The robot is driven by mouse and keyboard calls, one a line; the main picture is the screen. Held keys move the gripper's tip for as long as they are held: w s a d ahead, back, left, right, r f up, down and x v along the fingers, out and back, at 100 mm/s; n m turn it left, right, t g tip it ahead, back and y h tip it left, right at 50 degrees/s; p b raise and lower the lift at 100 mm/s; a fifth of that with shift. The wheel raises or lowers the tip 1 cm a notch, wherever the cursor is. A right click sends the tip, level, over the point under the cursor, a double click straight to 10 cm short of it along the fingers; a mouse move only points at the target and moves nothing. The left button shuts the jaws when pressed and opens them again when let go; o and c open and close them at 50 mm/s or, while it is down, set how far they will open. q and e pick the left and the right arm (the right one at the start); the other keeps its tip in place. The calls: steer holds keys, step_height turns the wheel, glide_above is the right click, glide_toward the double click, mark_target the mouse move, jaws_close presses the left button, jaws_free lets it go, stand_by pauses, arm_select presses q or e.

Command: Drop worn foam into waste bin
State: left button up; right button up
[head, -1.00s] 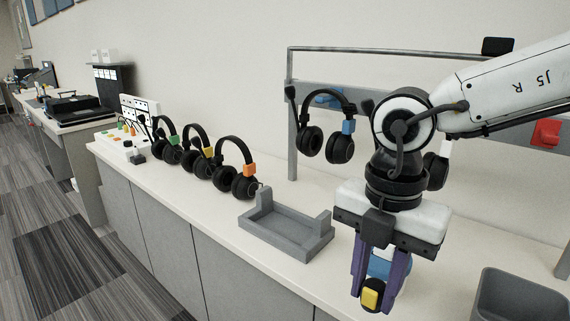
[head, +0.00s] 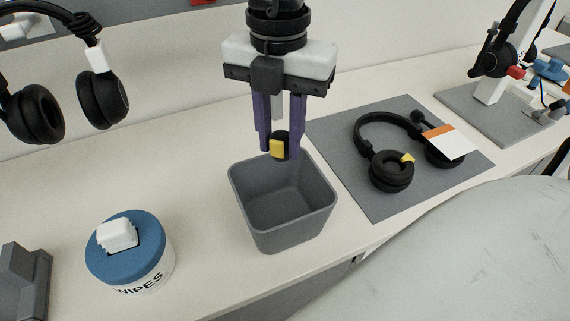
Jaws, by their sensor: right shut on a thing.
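The worn foam (head: 282,136) is a small black pad with a yellow tab (head: 277,149). My right gripper (head: 280,151), with purple fingers pointing down, is shut on it. The waste bin (head: 258,226) is a grey, open-topped square tub on the white bench. I see into it, and its visible inside looks empty. The foam and fingertips show at the bin's back rim in the picture, overlapping it slightly. I cannot tell exactly how high they are above it. My left gripper is not in view.
A blue-lidded wipes tub (head: 150,255) stands left of the bin. A grey mat (head: 345,137) with headphones (head: 390,172) and an orange-white card (head: 449,141) lies right of it. Other headphones (head: 100,100) hang at upper left.

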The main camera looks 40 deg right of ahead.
steer(key=shift+s+f+b, duration=0.15)
steer(key=shift+f+b, duration=0.25)
steer(key=shift+f, duration=1)
steer(key=shift+s+f+b, duration=0.15)
steer(key=shift+f+b, duration=0.2)
steer(key=shift+f, duration=1)
steer(key=o, duration=1.1)
step_height(320, 180, up, 10)
steer(key=shift+r+p, duration=0.2)
steer(key=shift+p, duration=0.1)
